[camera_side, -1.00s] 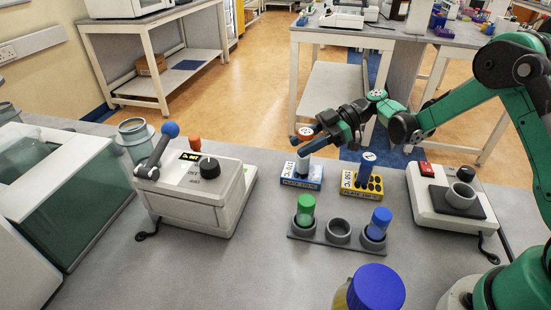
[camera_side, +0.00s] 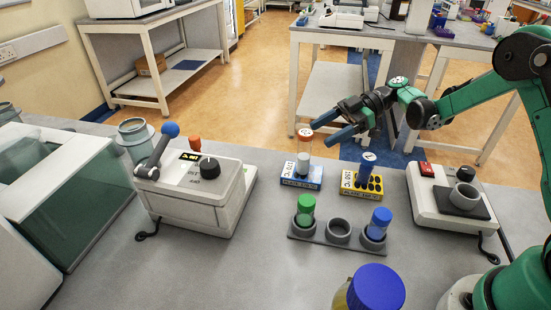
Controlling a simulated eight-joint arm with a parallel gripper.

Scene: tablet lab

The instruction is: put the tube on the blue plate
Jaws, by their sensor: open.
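A clear tube with whitish contents and an orange-rimmed cap (camera_side: 304,155) stands upright in the blue plate (camera_side: 314,184). My gripper (camera_side: 328,128) is open and empty. Its two blue fingers point left, up and to the right of the tube's cap in the picture. A gap shows between the fingers and the tube. The tube's lower end is hidden inside the plate.
A grey rack (camera_side: 310,234) in front holds green-capped (camera_side: 306,204) and blue-capped (camera_side: 380,218) tubes. A grey-white machine (camera_side: 195,190) is left, a small device (camera_side: 430,200) right.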

